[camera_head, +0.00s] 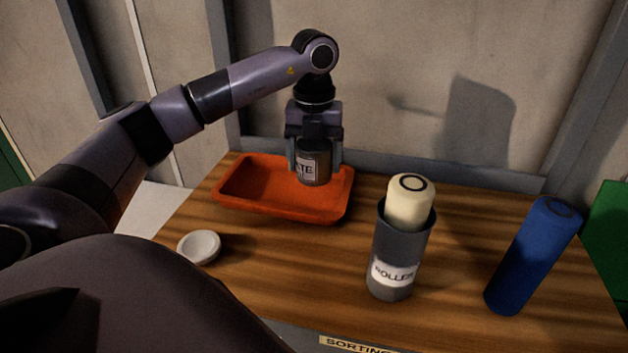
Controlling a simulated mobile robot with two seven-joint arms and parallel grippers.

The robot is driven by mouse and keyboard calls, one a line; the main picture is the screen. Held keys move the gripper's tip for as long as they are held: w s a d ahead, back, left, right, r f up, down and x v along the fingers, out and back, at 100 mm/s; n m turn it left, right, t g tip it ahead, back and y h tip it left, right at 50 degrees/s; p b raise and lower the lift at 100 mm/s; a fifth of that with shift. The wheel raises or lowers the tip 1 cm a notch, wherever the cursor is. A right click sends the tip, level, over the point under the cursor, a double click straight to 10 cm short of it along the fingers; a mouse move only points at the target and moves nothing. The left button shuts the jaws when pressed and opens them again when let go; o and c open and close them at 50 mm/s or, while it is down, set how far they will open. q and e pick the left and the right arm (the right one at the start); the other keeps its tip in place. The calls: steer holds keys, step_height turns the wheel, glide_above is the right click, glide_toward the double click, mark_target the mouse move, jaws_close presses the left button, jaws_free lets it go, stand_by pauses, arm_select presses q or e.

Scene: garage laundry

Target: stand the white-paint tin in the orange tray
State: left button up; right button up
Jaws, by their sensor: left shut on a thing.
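The white-paint tin (314,166) is a small grey metal tin with a pale label, on which the letters "TE" show. My left gripper (314,158) points down and is shut on the tin, with a finger on each side of it. The tin is upright over the right part of the orange tray (252,200). I cannot tell whether its base touches the tray floor or hangs just above it. The tray is shallow, with sloping walls, and I see nothing else in it. My right gripper is not in view.
A grey holder labelled "ROLLER" (391,255) with a cream roller (409,205) in it stands right of the tray. A blue cylinder (533,255) stands further right. A small white round dish or lid (199,247) lies front left. A wall is close behind the wooden table (300,265).

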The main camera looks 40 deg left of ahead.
mark_target(314, 178)
arm_select(q)
steer(key=shift+f, duration=2.45)
steer(key=shift+f, duration=0.1)
steer(key=o, duration=1)
step_height(314, 178, up, 12)
steer(key=shift+r, duration=0.15)
